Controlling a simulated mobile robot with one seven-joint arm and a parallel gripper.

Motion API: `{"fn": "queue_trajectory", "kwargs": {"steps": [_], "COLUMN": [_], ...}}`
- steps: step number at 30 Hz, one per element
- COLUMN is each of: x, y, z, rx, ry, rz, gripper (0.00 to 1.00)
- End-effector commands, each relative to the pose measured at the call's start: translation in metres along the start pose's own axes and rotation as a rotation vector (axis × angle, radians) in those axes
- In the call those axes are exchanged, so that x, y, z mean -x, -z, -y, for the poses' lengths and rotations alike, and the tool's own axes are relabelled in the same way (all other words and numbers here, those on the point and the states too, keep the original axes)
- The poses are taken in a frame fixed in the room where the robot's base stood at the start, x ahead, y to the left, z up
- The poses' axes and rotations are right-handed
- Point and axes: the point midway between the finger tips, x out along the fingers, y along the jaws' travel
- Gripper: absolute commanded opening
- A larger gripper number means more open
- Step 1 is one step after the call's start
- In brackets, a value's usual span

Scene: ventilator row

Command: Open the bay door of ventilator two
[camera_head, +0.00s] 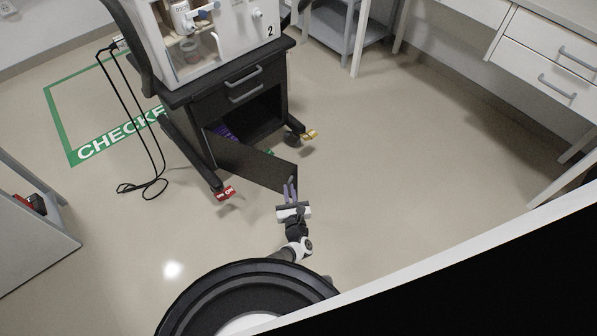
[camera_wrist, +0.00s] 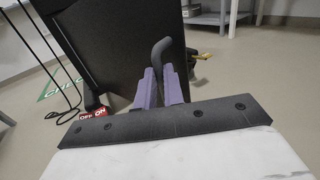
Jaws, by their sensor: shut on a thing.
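Ventilator two (camera_head: 215,32) is a white unit marked "2" on a dark wheeled cart (camera_head: 197,115). Its black bay door (camera_head: 255,163) hangs well open from its left side, and the dark bay (camera_head: 250,122) shows behind it with something purple inside. My gripper (camera_head: 291,186) is at the door's free right edge. In the wrist view its purple fingers are shut on the dark bent door handle (camera_wrist: 163,52), beside the door panel (camera_wrist: 115,40). The fingers hide the lower part of the handle.
A red brake pedal (camera_head: 225,193) and a yellow one (camera_head: 309,134) sit at the cart's feet. Black cables (camera_head: 140,150) lie left, near a green floor marking (camera_head: 72,158). A grey cabinet (camera_head: 30,235) stands far left. Floor to the right is clear up to the white drawers (camera_head: 548,65).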

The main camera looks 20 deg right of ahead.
Motion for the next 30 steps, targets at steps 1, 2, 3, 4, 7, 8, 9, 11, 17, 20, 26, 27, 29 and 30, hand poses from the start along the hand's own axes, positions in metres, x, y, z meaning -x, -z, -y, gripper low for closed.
{"fn": "queue_trajectory", "kwargs": {"steps": [1, 2, 3, 4, 7, 8, 9, 11, 17, 20, 26, 27, 29, 30], "x": [-0.001, 0.003, 0.008, 0.011, 0.021, 0.023, 0.026, 0.029, 0.036, 0.037, 0.038, 0.038, 0.038, 0.038], "y": [-0.011, -0.011, -0.01, -0.01, -0.009, -0.008, -0.008, -0.007, -0.005, -0.004, -0.003, -0.003, -0.003, -0.003], "z": [-0.027, -0.03, -0.035, -0.039, -0.049, -0.052, -0.056, -0.06, -0.07, -0.071, -0.071, -0.071, -0.071, -0.071], "rx": [-0.014, -0.013, -0.013, -0.013, -0.012, -0.011, -0.012, -0.011, -0.009, -0.01, -0.011, -0.011, -0.011, -0.011], "ry": [-0.007, 0.01, 0.03, 0.044, 0.085, 0.096, 0.108, 0.125, 0.157, 0.164, 0.167, 0.167, 0.168, 0.168], "rz": [0.01, 0.011, 0.011, 0.011, 0.011, 0.011, 0.011, 0.011, 0.012, 0.012, 0.012, 0.012, 0.011, 0.011], "gripper": [0.0, 0.0, 0.0, 0.0, 0.0, 0.0, 0.0, 0.0, 0.0, 0.0, 0.0, 0.0, 0.0, 0.0]}}
